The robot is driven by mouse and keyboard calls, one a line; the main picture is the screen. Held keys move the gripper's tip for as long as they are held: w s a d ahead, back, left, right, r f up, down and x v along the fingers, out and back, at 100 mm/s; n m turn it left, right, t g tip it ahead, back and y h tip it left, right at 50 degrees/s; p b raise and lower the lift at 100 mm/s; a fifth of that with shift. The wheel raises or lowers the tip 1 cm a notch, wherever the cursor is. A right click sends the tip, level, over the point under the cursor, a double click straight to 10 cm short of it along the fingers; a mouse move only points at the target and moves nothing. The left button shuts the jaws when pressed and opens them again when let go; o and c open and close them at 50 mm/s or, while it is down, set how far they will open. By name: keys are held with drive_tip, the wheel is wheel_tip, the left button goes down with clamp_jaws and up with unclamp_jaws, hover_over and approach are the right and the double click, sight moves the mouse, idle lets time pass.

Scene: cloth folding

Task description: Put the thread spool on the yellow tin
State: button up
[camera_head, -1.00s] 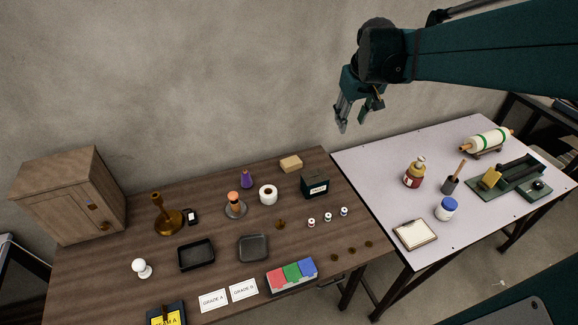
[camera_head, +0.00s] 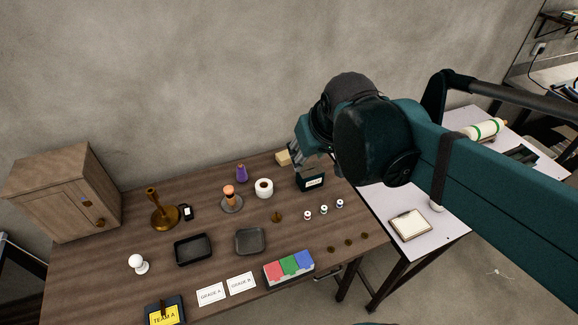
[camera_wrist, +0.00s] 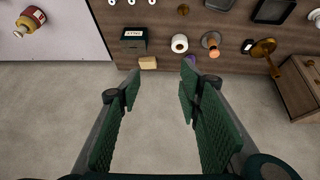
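A purple cone-shaped spool (camera_head: 241,174) stands upright at the back of the wooden table; its purple also shows beyond my right finger in the wrist view (camera_wrist: 190,60). A small pale yellow block (camera_head: 283,158), the closest match to a yellow tin, lies at the table's back edge; it also shows near my left finger in the wrist view (camera_wrist: 147,63). Whether it is a tin I cannot tell. My gripper (camera_wrist: 160,85) is open and empty, with floor showing between its fingers. In the head view my gripper (camera_head: 303,160) is above the back right of the table.
A white roll (camera_head: 264,188), a black labelled box (camera_head: 312,182) and a grey dish with an orange-topped object (camera_head: 231,201) stand close by. A brass candlestick (camera_head: 162,212) and wooden cabinet (camera_head: 62,192) are at left. A wall rises behind the table.

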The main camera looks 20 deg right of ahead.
drive_tip(key=s+a+f+t, duration=0.1)
drive_tip(key=s+a+f, duration=0.1)
drive_tip(key=s+a, duration=0.3)
drive_tip(key=shift+s+f+y, duration=0.3)
drive_tip(key=shift+f, duration=0.1)
